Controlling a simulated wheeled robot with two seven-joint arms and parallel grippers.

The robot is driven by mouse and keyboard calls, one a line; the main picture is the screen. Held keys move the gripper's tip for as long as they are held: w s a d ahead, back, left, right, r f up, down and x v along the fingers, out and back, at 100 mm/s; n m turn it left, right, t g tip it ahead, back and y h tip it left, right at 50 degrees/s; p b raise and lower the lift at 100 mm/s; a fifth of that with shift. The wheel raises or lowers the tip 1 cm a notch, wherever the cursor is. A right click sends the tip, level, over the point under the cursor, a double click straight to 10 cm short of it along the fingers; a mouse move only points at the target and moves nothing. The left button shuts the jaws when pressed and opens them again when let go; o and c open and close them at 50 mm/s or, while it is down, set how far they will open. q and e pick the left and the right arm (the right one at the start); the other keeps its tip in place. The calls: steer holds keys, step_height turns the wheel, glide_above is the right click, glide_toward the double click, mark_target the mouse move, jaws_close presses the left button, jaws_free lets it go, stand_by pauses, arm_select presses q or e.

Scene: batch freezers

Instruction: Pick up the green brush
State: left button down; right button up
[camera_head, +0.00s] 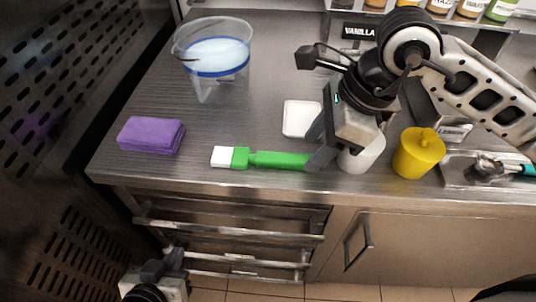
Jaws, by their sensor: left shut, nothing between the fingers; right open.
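The green brush (262,159) lies flat on the steel counter near its front edge. Its white bristles point left and its handle points right. My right gripper (314,146) is above the handle end, fingers apart and pointing down. One finger overlaps the handle tip in the picture; I cannot tell whether it touches. My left gripper (163,265) is low at the bottom left, below the counter, shut and empty, away from the brush.
A purple sponge (151,135) lies left of the brush. Behind are a clear bucket (212,88) and a white square dish (297,118). A white cup (362,156) and yellow container (418,153) stand close right of my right gripper. A metal tray (457,176) is further right.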

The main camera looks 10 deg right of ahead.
mark_target(266, 160)
steer(key=shift+x, duration=1.5)
steer(key=shift+r, duration=0.1)
jaws_close()
steer(key=shift+r, duration=0.1)
